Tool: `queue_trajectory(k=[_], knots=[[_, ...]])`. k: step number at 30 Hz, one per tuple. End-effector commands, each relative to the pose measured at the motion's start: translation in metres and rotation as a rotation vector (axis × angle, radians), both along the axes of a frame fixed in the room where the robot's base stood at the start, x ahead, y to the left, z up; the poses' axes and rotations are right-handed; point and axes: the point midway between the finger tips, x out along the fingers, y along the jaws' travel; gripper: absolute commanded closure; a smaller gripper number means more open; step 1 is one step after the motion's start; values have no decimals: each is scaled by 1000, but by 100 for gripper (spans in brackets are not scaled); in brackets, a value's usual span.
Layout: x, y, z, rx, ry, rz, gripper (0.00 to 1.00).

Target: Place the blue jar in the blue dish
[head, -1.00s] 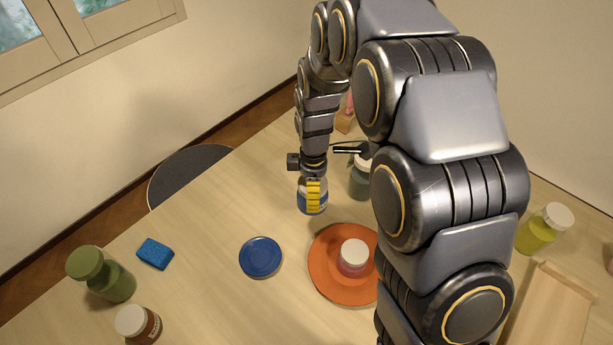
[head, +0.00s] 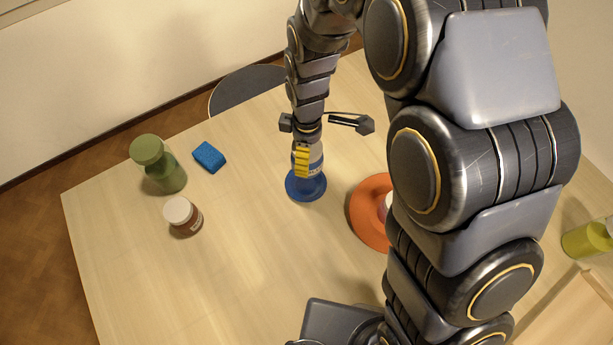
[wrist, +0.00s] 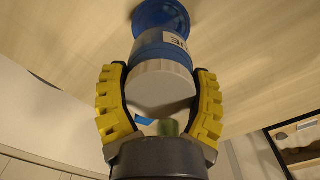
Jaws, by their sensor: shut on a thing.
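The blue jar (wrist: 160,55), with a white lid and a pale label, is between the yellow fingers of my gripper (wrist: 160,98), which is shut on it near the lid. In the head view my gripper (head: 302,161) covers most of the jar. The round blue dish (head: 306,192) lies on the table right under the jar. In the wrist view the dish (wrist: 160,13) shows beyond the jar's far end. I cannot tell whether the jar's base touches the dish.
An orange plate (head: 364,215) bearing a partly hidden item is right of the dish. A blue sponge (head: 209,157), a green jar (head: 163,171) and a brown jar with a white lid (head: 185,217) are to the left. A yellow-green jar (head: 583,240) is far right. The front-left table is clear.

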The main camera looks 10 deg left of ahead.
Motion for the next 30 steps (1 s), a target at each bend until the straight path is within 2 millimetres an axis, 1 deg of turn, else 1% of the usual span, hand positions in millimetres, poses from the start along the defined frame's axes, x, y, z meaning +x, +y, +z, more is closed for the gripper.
queue_trajectory(k=[2,7,13,18,26,30], knots=[[-3,3,-9,-4,6,2,69],[-3,2,-36,-4,6,1,69],[-2,2,-56,-2,2,1,69],[-2,2,-78,-3,5,0,69],[-1,3,-79,0,0,0,69],[-1,3,-83,0,0,1,69]])
